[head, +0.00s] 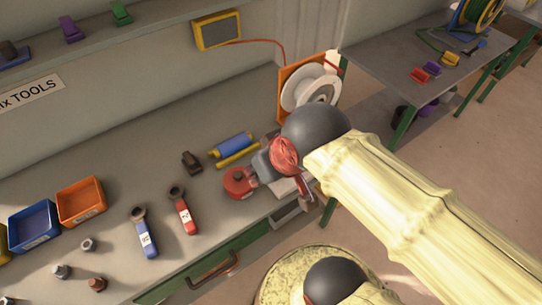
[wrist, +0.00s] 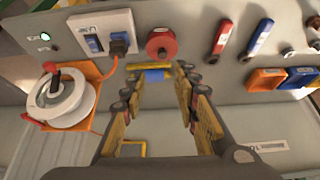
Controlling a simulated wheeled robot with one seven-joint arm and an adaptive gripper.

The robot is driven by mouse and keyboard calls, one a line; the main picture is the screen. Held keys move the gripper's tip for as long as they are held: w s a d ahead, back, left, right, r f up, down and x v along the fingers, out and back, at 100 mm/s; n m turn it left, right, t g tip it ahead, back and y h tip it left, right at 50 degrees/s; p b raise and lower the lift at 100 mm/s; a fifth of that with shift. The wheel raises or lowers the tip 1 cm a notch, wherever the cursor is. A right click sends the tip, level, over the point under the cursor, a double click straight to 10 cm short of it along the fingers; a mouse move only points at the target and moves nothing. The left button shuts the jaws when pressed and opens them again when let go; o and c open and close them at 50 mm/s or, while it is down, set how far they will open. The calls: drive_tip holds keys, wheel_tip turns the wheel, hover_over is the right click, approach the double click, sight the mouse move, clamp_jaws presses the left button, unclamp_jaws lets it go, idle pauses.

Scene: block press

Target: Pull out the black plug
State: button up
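In the wrist view, the black plug (wrist: 119,42) sits in the right-hand blue socket of a white panel (wrist: 100,22). An orange cable runs from it toward the cable reel. My gripper (wrist: 159,76) is open and empty. Its fingertips are apart from the plug, which lies above and left of them in that view. A blue cylinder (wrist: 156,75) shows between the fingertips, but I cannot tell how far below them it is. In the head view, part of the white panel (head: 286,187) shows under my arm; the plug is hidden there.
A red round knob (wrist: 161,45) stands beside the panel, close to the plug. A white reel on an orange frame (head: 311,88) stands at the bench's right end. Red (head: 184,214) and blue (head: 145,235) wrenches, a black piece (head: 192,162) and trays lie left.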

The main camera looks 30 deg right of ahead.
drive_tip(key=shift+o, duration=0.4)
